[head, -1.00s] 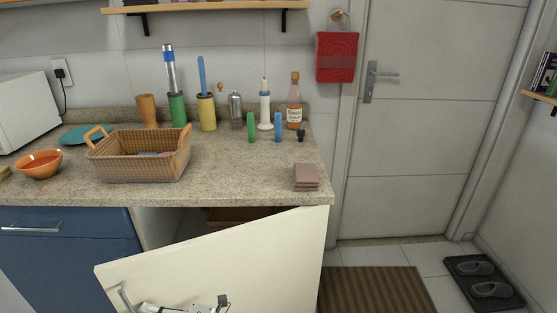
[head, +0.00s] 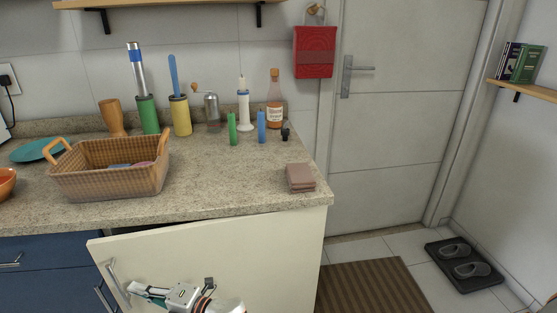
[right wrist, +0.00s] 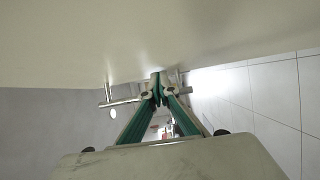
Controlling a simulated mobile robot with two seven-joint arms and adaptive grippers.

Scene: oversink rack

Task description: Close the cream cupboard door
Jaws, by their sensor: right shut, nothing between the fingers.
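The cream cupboard door (head: 240,250) is partly open under the counter. Its right side is near the counter's right end and its free left edge stands out from the cupboard. A bar handle (head: 116,283) is near that free edge. My right gripper (head: 137,288) is in front of the door's outer face, beside the handle. In the right wrist view my gripper's green fingers (right wrist: 157,90) are together and empty, close to the cream surface (right wrist: 150,40); whether they touch it is unclear. The handle (right wrist: 108,92) shows behind them. My left gripper is not in view.
The stone counter (head: 225,185) holds a wicker basket (head: 110,183), bottles, candles and a stack of brown coasters (head: 300,178). Blue drawers (head: 40,265) are left of the door. A striped mat (head: 375,287) and a black tray with slippers (head: 463,270) lie on the floor at right.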

